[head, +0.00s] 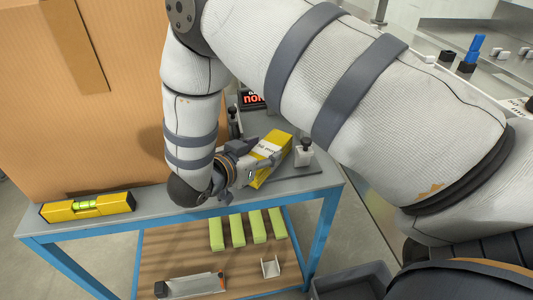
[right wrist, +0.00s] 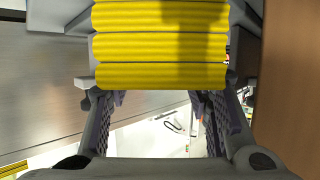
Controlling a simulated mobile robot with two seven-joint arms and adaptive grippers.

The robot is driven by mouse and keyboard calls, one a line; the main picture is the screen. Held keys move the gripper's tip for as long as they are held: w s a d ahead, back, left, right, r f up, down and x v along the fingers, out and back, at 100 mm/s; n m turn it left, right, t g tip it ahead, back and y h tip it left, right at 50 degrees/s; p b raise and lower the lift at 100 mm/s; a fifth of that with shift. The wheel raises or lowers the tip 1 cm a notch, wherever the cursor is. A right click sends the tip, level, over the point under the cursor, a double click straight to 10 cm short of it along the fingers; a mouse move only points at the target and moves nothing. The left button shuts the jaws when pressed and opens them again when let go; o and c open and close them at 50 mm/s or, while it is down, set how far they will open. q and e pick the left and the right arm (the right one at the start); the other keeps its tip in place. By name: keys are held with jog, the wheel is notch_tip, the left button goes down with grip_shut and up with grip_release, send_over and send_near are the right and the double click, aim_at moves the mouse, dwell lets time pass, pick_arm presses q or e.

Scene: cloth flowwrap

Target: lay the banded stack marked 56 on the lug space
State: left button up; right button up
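A yellow folded stack (head: 273,145) with a white band is at the right part of the blue-framed bench. The print on the band is too small to read. My right gripper (head: 250,168) is at its near left side, with its fingers along the stack. In the right wrist view the yellow layers (right wrist: 160,45) fill the width between the fingers (right wrist: 158,105), which meet both sides. I cannot tell whether the stack touches the bench top. My left gripper is out of view. I cannot make out the lug space; my right arm covers much of the view.
A large cardboard box (head: 90,110) stands at the bench's back left, with a yellow level (head: 88,207) before it. A small black-knobbed block (head: 304,153) is right of the stack. Several green bars (head: 247,229) lie on the lower shelf. A grey bin (head: 350,283) stands at front right.

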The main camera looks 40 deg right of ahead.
aim_at(261, 154)
notch_tip(261, 154, up, 4)
jog(key=shift+f+p, duration=0.2)
jog(key=shift+p, duration=0.1)
jog(key=r, duration=0.1)
jog(key=s+a+r, duration=0.2)
jog(key=shift+a+r, duration=0.1)
jog(key=shift+r, duration=0.25)
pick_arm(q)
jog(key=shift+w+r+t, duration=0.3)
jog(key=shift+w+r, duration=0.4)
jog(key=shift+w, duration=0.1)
pick_arm(e)
jog(key=s+a+r, duration=0.5)
jog(key=s+a, duration=0.2)
jog(key=s, duration=0.1)
jog(key=shift+a+r, duration=0.3)
jog(key=shift+a, duration=0.05)
